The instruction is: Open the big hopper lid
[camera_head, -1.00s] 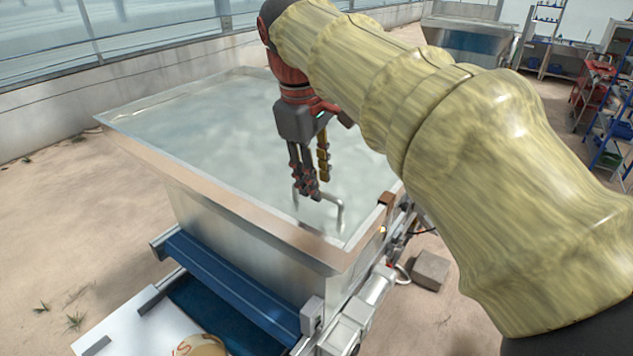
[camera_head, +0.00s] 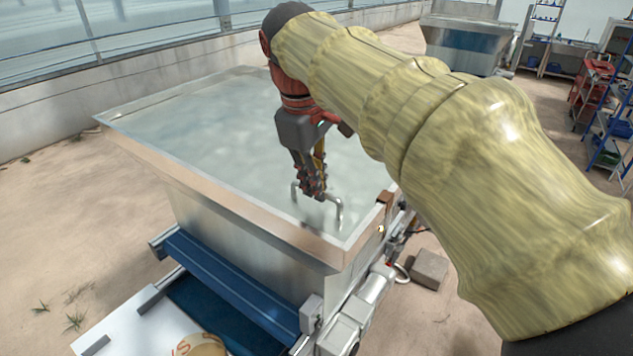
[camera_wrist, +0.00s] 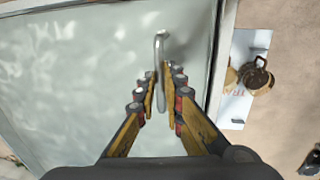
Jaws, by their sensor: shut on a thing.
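The big hopper (camera_head: 255,215) is a metal bin with a wide rim, in the middle of the head view. Its lid (camera_head: 210,130) is a flat, pale, shiny sheet lying closed within the rim. A grey bar handle (camera_head: 338,212) stands up from the lid near its front right corner. My gripper (camera_head: 315,193) is over the lid at this handle, with its fingers closed in on the bar. In the wrist view the handle (camera_wrist: 160,50) runs between the two fingers (camera_wrist: 161,98). The fingers partly hide the handle in the head view.
A blue beam (camera_head: 225,290) and machine parts sit below the hopper's front. A grey block (camera_head: 429,268) lies on the ground at right. Another hopper (camera_head: 465,45) and shelves stand behind. Sandy floor at left is clear.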

